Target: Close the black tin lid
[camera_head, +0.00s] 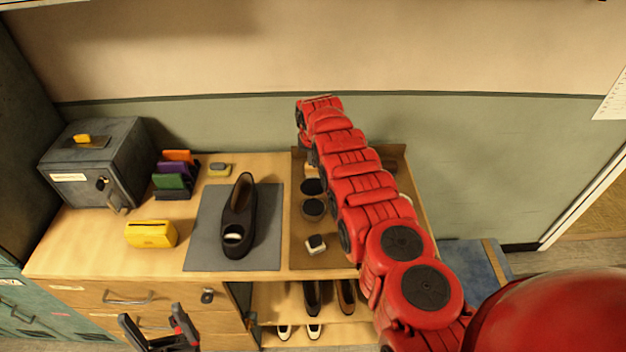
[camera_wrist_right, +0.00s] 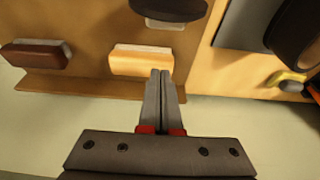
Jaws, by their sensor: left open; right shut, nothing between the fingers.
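The black tin (camera_head: 313,208) sits on the brown tray, with a dark round shape that looks like its raised lid (camera_head: 312,187) just behind it. In the right wrist view a dark round part of the tin (camera_wrist_right: 168,9) is cut by the top edge. My right gripper (camera_wrist_right: 163,74) is shut and empty, its tips at a tan brush (camera_wrist_right: 142,61) on the wall side of the tin. The right arm covers much of the tray in the head view. My left gripper (camera_head: 152,317) is open and empty, low in front of the cabinet.
A grey mat (camera_head: 206,244) with a black shoe (camera_head: 239,208) lies left of the brown tray (camera_head: 300,262). A small brush (camera_head: 316,244) is at the tray's front. The wall is close behind.

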